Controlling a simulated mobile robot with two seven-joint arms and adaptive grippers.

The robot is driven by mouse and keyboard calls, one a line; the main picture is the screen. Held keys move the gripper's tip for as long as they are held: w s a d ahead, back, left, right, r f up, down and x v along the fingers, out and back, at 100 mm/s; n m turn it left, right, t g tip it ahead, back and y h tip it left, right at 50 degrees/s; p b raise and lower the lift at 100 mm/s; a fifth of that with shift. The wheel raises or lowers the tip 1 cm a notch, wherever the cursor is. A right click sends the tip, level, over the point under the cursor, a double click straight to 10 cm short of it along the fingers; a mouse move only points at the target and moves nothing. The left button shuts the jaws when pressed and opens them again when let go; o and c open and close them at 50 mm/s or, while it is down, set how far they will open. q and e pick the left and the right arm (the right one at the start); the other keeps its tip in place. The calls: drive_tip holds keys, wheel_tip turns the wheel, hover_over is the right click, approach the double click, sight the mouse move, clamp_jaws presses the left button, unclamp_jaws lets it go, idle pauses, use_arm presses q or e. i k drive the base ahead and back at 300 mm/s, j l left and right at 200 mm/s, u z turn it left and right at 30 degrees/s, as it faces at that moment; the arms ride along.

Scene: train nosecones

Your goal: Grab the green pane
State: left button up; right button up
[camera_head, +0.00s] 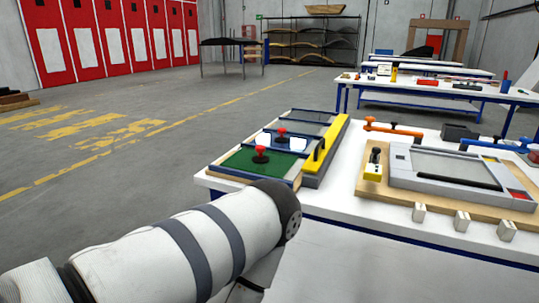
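The green pane (236,161) lies flat in a framed holder at the near left corner of the white table. A red knob (261,152) stands up from it. Nothing is touching the pane. My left arm comes in from the lower left, and its dark rounded joint is in front of the table's near left corner, short of the pane. My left gripper is not visible. My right arm and gripper are not in view.
Behind the green pane is another pane with a red knob (281,131). A yellow bar (333,137) runs along the holder's right side. A grey framed fixture (460,170) stands on the right, with small metal blocks (462,221) along the table (330,201) front.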

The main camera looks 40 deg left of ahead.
sight(257, 160)
drive_tip(key=j+z, duration=0.2)
drive_tip(key=j, duration=0.15)
drive_tip(key=k+j+z, duration=0.2)
drive_tip(key=j, duration=0.15)
drive_tip(key=j+z, duration=0.15)
drive_tip(key=j, duration=0.25)
drive_tip(key=k+j+z, duration=0.2)
drive_tip(key=i+j, duration=0.1)
